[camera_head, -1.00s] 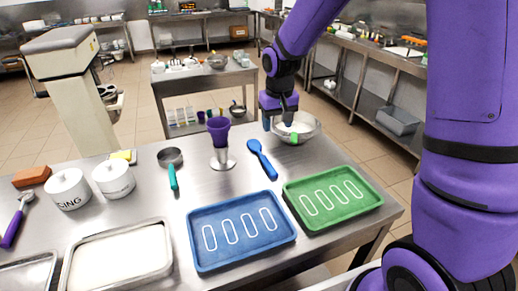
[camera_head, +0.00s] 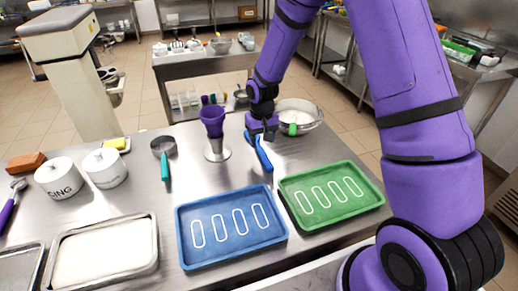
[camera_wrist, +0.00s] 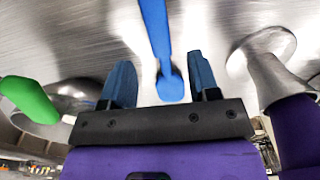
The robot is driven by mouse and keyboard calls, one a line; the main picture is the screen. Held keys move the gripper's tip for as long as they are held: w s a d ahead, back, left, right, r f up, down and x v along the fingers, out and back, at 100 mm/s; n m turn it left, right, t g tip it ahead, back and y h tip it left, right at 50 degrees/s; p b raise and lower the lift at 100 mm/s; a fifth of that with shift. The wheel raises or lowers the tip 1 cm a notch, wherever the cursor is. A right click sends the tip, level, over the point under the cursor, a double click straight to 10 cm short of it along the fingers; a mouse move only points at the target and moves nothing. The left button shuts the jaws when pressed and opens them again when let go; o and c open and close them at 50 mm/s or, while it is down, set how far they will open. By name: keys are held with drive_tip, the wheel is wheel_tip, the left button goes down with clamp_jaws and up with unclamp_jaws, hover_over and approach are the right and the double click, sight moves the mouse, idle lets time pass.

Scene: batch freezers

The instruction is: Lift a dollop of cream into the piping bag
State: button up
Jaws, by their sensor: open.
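The purple piping bag (camera_head: 212,122) stands upright in a metal holder (camera_head: 217,149) on the steel table. The metal bowl with white cream (camera_head: 302,106) is to its right, with a green grip at its near side. A blue spoon (camera_head: 265,158) lies on the table between them. My gripper (camera_head: 262,134) is open and empty over the far end of the spoon. In the wrist view, the spoon's rounded end (camera_wrist: 170,88) shows between my two blue fingers (camera_wrist: 160,82), not clasped. The holder (camera_wrist: 268,62) is at the right there.
A blue tray (camera_head: 190,258) and a green tray (camera_head: 335,221) lie in front of the spoon. A small pan with a teal handle (camera_head: 164,165), white pots (camera_head: 105,168) and a white-filled tray (camera_head: 150,265) are to the left.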

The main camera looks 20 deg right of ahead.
sight(261, 150)
drive_tip(key=shift+w+f, duration=0.15)
drive_tip(key=shift+f, duration=1.15)
drive_tip(key=shift+w+f, duration=0.15)
drive_tip(key=shift+f, duration=1.1)
drive_tip(key=c, duration=1)
drive_tip(key=shift+r, duration=0.1)
drive_tip(key=shift+r, duration=0.35)
wheel_tip(261, 150, up, 3)
drive_tip(key=shift+r, duration=0.1)
drive_tip(key=s+a, duration=0.1)
drive_tip(key=s, duration=0.4)
drive_tip(key=s+a, duration=0.2)
drive_tip(key=s, duration=0.3)
drive_tip(key=s+a+r, duration=0.1)
drive_tip(key=s+a, duration=0.1)
drive_tip(key=s, duration=0.3)
drive_tip(key=shift+s+a, duration=0.1)
